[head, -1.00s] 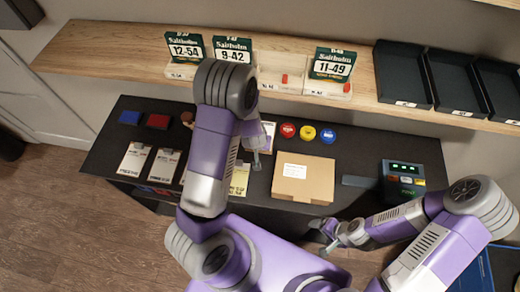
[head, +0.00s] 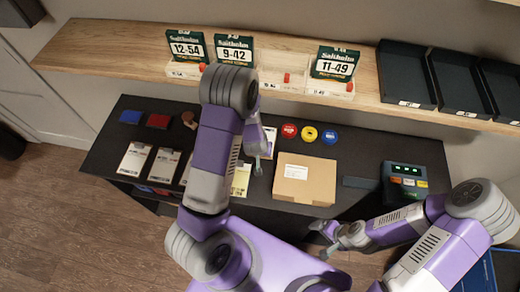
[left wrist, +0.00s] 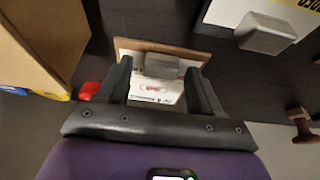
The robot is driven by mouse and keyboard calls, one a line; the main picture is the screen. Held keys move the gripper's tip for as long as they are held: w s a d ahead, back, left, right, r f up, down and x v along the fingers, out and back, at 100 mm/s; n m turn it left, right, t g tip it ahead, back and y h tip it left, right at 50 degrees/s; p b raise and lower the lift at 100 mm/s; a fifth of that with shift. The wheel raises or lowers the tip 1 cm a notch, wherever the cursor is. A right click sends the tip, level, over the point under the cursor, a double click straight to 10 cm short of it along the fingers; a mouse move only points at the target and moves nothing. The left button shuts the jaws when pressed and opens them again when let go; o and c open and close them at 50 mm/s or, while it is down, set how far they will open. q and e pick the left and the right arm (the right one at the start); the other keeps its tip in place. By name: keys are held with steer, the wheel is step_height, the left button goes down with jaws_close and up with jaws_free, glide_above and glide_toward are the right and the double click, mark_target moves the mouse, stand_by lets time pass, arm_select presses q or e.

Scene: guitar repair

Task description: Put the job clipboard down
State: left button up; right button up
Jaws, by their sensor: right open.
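My left gripper (head: 260,165) is low over the dark worktop, left of the cardboard box. In the left wrist view its fingers (left wrist: 160,75) are apart, one on each side of the silver clip of a clipboard (left wrist: 151,98) with a brown board and white paper. Narrow gaps show between fingers and clip. The same clipboard seems to show partly in the head view (head: 268,140), mostly behind the arm; I cannot tell whether it touches the worktop. My right gripper (head: 330,240) is open and empty at the worktop's front edge.
Several other clipboards (head: 135,158) lie to the left. The cardboard box (head: 303,178) stands close on the right. Red, yellow and blue round tins (head: 310,133) sit behind it. A device with green lights (head: 404,178) is at the right. A wooden shelf (head: 110,50) runs above.

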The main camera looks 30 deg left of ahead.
arm_select(q)
steer(key=shift+r, duration=0.25)
steer(key=p+v, duration=0.3)
steer(key=v, duration=0.8)
steer(key=shift+r+p, duration=0.35)
steer(key=shift+r, duration=0.05)
steer(key=shift+s, duration=0.15)
